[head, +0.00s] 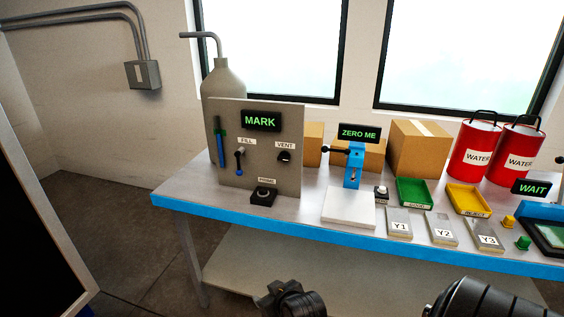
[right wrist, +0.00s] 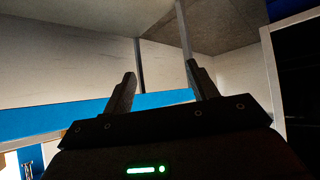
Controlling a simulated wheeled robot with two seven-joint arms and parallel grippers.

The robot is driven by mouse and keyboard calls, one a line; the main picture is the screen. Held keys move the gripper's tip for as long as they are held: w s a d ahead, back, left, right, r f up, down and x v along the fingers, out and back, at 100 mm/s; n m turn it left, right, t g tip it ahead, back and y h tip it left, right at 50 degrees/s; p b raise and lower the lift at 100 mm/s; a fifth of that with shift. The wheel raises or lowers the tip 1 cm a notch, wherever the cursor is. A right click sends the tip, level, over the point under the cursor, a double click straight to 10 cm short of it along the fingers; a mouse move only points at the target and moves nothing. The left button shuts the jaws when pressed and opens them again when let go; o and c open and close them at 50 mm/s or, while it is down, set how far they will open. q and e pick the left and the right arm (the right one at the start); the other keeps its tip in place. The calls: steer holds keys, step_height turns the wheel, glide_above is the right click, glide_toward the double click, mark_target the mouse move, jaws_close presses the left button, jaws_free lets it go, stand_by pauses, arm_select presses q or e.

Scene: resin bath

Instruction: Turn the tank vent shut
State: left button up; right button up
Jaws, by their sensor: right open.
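The tank vent is a small black knob (head: 284,157) under the VENT label, on the right part of a grey upright panel (head: 262,183) at the back left of the bench. How far it is turned is too small to tell. A pale tank (head: 223,80) with a bent pipe stands behind the panel. My right gripper (head: 284,288) is low at the bottom of the head view, in front of the bench and well below the vent. In the right wrist view its two fingers (right wrist: 160,70) are apart with nothing between them. My left gripper does not show.
The panel also carries a FILL lever (head: 239,158), a MARK display (head: 261,121) and a black probe block (head: 263,195) at its foot. A blue stand (head: 354,167) is to its right, then trays and red water cans (head: 474,150). The bench's blue front edge (head: 300,238) lies between gripper and panel.

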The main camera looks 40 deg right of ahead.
steer(key=w+d+r+m+t+h, duration=0.2)
steer(key=w+d+r, duration=0.2)
steer(key=w+r, duration=0.3)
steer(key=m+g+h, duration=0.2)
steer(key=m+h, duration=0.6)
steer(key=h, duration=0.4)
glide_toward(283, 160)
steer(key=x, duration=0.8)
steer(key=shift+p, duration=0.4)
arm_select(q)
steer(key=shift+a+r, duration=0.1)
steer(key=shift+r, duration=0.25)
arm_select(e)
steer(key=shift+w+d, duration=0.4)
steer(key=shift+d, duration=0.2)
steer(key=shift+c, duration=0.2)
steer(key=c, duration=0.9)
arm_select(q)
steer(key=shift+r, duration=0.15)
arm_select(e)
steer(key=shift+c, duration=0.2)
